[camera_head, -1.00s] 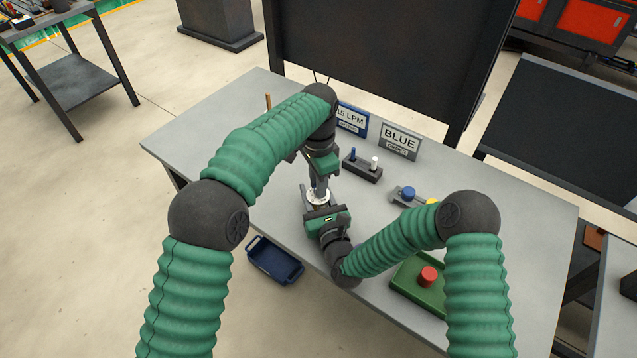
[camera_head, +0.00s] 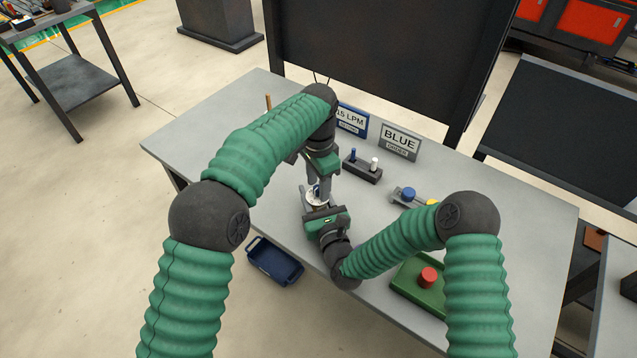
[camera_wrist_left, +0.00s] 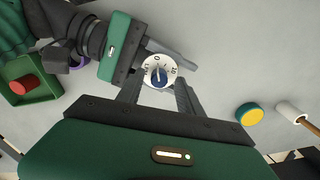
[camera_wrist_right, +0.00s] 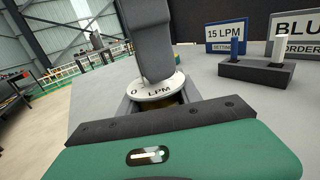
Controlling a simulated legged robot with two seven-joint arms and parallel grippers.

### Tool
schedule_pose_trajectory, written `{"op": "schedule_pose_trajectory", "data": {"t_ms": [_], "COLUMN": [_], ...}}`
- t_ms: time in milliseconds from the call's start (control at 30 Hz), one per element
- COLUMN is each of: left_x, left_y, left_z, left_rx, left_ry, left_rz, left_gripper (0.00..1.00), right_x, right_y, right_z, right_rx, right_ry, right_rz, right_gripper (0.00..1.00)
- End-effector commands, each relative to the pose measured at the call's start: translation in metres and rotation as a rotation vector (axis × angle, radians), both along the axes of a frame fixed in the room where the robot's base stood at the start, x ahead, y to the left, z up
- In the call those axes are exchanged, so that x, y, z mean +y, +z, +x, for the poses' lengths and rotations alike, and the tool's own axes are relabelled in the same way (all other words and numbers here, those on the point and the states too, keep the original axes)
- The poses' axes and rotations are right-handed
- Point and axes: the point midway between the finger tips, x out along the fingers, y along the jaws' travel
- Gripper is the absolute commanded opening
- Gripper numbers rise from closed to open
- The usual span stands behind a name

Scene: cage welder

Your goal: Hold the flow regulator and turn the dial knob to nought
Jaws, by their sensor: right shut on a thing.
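The flow regulator has a round white dial plate (camera_head: 316,197) with a small blue dial knob (camera_wrist_left: 158,75). My right gripper (camera_head: 320,210) is shut on the regulator's body, low on the table's near side; the body is mostly hidden. My left gripper (camera_wrist_left: 158,88) is open above the dial, one finger to each side of the knob in its wrist view. In the right wrist view a left finger (camera_wrist_right: 150,45) partly covers the dial.
A block with blue and white pegs (camera_head: 362,172), a "15 LPM" sign (camera_head: 350,119) and a "BLUE" sign (camera_head: 400,141) stand behind. A blue-topped piece (camera_head: 408,193) lies right.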

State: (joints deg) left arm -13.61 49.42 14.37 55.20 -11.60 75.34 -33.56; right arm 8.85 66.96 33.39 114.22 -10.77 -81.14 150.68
Motion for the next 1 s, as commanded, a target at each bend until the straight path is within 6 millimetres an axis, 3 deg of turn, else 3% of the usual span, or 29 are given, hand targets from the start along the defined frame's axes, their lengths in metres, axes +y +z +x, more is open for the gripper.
{"op": "schedule_pose_trajectory", "data": {"t_ms": [167,267,600,800,1000], "left_x": [0.000,-0.001,-0.001,-0.001,-0.001], "left_y": [0.002,0.013,0.096,0.115,0.119], "left_z": [0.000,0.000,0.001,0.001,0.000], "left_rx": [0.002,0.000,-0.001,0.001,0.003], "left_ry": [-0.001,-0.001,0.000,-0.001,-0.001], "left_rz": [0.000,0.000,0.000,0.000,0.001], "left_gripper": [0.43,0.43,0.43,0.43,0.43], "right_x": [-0.001,-0.001,-0.001,-0.001,-0.001], "right_y": [0.001,0.001,0.001,0.001,0.001], "right_z": [0.001,0.001,0.001,0.001,0.001], "right_rx": [-0.002,-0.002,-0.002,-0.002,-0.002], "right_ry": [-0.002,-0.003,-0.003,-0.003,-0.003], "right_rz": [0.001,0.000,0.000,0.000,0.000], "right_gripper": [0.00,0.00,0.00,0.00,0.00]}}
